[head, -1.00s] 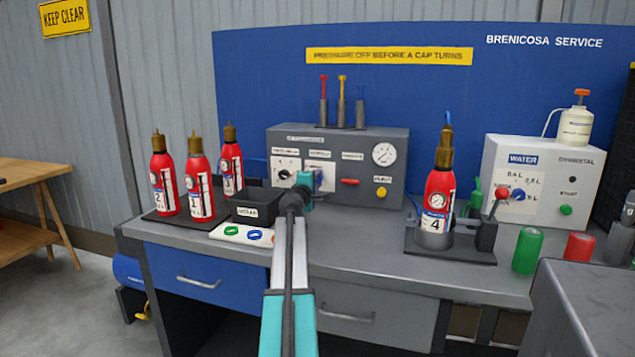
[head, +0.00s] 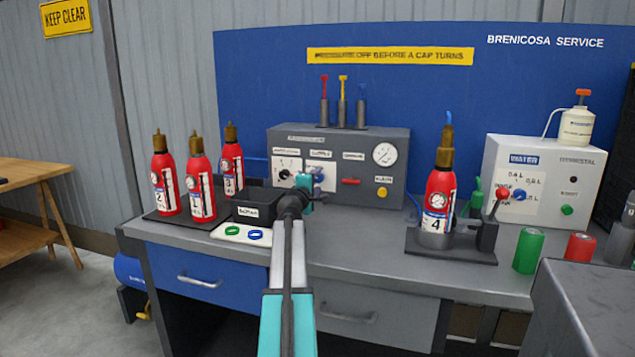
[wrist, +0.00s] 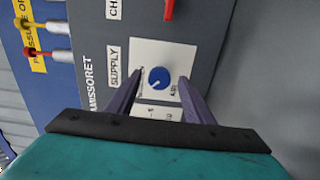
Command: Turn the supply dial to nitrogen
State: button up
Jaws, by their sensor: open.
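The supply dial (wrist: 159,78) is a round blue knob with a white pointer line, on a white plate under the SUPPLY label (wrist: 114,66). The small position words on the plate are partly hidden and too blurred to read surely. My gripper (wrist: 161,80) is open, its two dark fingers either side of the dial in the wrist view, with gaps visible to the knob. I cannot tell how far the tips stand from the panel. In the head view the dial (head: 318,174) shows just beyond my gripper (head: 308,181), on the grey panel box (head: 345,141).
On the same panel are a selector dial (head: 284,174), a red lever (head: 351,182), a yellow button (head: 382,192) and a gauge (head: 385,154). A black bin (head: 258,197) and several red extinguishers stand left. Extinguisher 4 (head: 437,195) stands in a holder to the right.

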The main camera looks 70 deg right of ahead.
jog(key=a, duration=1.2)
jog(key=shift+s, duration=0.35)
jog(key=shift+r+p, duration=0.1)
jog(key=shift+p, duration=0.2)
